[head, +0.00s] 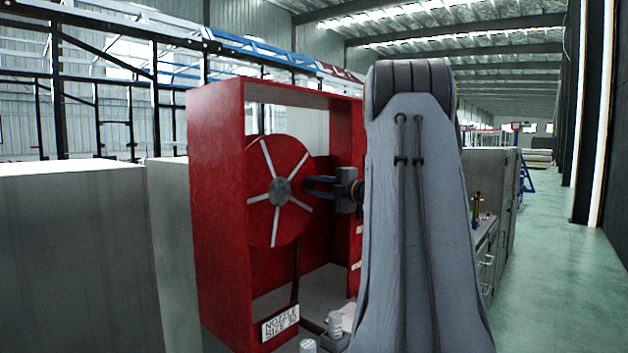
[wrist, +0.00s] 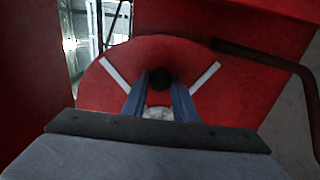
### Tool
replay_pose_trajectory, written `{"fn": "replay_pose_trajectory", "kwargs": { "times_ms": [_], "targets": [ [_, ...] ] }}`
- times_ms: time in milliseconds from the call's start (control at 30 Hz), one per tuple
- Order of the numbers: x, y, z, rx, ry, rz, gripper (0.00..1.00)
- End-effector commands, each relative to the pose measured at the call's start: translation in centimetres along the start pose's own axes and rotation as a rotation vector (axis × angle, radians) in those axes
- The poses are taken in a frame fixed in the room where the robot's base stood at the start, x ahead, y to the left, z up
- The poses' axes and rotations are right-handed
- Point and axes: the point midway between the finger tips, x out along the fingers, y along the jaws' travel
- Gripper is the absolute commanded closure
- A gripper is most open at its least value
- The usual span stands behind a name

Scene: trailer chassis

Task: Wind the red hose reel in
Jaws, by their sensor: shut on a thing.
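The red hose reel (head: 262,225) is a round red disc with pale spokes and a grey hub (head: 281,191), inside an open red cabinet (head: 217,200) in the head view. The reel fills the middle of the wrist view (wrist: 110,88), with two pale spokes showing. My gripper (head: 309,184) reaches in from the right, in front of the disc. In the wrist view its two bluish fingers (wrist: 160,92) are shut on a dark round knob (wrist: 160,78), which stands out before the disc. My arm hides the cabinet's right side in the head view.
A white sign (head: 281,321) reading "NOZZLE SIZE" is at the cabinet's lower front, with pale fittings (head: 336,324) beside it. Grey cabinets (head: 75,260) stand left. A dark bent pipe (wrist: 270,58) runs right of the reel in the wrist view. Green floor (head: 565,270) is clear at right.

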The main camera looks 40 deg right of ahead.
Motion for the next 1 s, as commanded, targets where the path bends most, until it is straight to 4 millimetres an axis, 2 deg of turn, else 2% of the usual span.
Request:
{"fn": "replay_pose_trajectory", "kwargs": {
  "times_ms": [300,800,833,900,1000],
  "targets": [
    [0.0,-1.2,0.1,0.101,0.000,-0.001,1.00],
    [0.0,-1.5,0.0,0.118,0.000,-0.003,1.00],
    [0.0,-1.5,0.0,0.118,0.000,-0.003,0.69],
    [0.0,-1.5,0.0,0.118,0.000,-0.003,0.57],
    [0.0,-1.4,0.0,0.117,0.001,-0.002,0.55]
  ]
}}
